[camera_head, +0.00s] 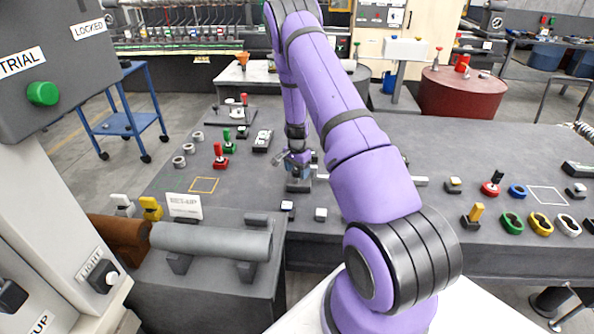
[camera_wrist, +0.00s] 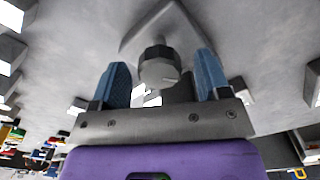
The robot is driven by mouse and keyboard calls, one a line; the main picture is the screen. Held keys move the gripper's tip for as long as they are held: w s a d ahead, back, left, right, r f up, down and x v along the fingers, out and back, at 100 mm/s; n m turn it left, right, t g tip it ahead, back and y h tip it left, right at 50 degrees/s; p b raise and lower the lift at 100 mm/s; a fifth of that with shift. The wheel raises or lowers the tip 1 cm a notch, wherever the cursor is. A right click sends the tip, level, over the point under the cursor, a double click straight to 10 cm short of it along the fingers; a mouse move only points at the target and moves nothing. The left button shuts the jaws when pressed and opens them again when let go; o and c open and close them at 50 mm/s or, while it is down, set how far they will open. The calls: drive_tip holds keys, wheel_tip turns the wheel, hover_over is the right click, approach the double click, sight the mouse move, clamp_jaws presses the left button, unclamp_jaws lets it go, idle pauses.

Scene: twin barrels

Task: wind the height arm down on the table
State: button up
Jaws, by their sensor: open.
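My gripper (camera_head: 297,162) points down over the near-middle of the dark grey table (camera_head: 390,152). Its two blue fingers (camera_wrist: 162,82) are apart, with a dark knob with a paler grey end (camera_wrist: 160,68) between them in the wrist view. A gap shows on each side of the knob. The knob stands before a grey diamond-shaped plate (camera_wrist: 172,22). In the head view a small dark block (camera_head: 299,186) sits just below my gripper. I cannot tell which part is the height arm; my own arm hides part of the table behind it.
A grey roll (camera_head: 212,240) lies in front at the left. Coloured rings, including a green one (camera_head: 512,223), and an orange lever (camera_head: 475,213) occupy the right side.

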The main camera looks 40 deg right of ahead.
drive_tip(key=c, duration=0.9)
drive_tip(key=shift+c, duration=0.2)
drive_tip(key=n, duration=0.3)
drive_tip(key=shift+n, duration=2.4)
drive_tip(key=o, duration=0.9)
drive_tip(key=shift+o, duration=0.2)
